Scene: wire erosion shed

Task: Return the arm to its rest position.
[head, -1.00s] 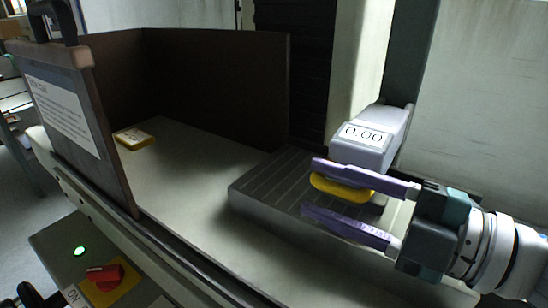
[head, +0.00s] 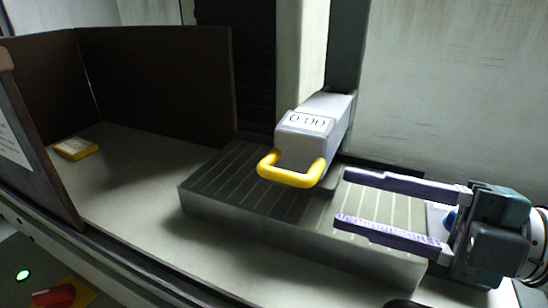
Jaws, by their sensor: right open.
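My right gripper (head: 342,198) is open and empty, with its two purple fingers pointing left over the right part of the grooved grey block (head: 222,185). The fingertips are to the right of the yellow handle (head: 291,180) and apart from it. The handle sticks out from the front of a grey housing (head: 323,121) with a "0:00" label. Nothing shows between the fingers. My left gripper is not in view.
Dark brown panels (head: 160,80) wall the back and left of the pale bed. A red switch (head: 54,296) and a green light (head: 22,275) are at the lower left. The middle of the bed is clear.

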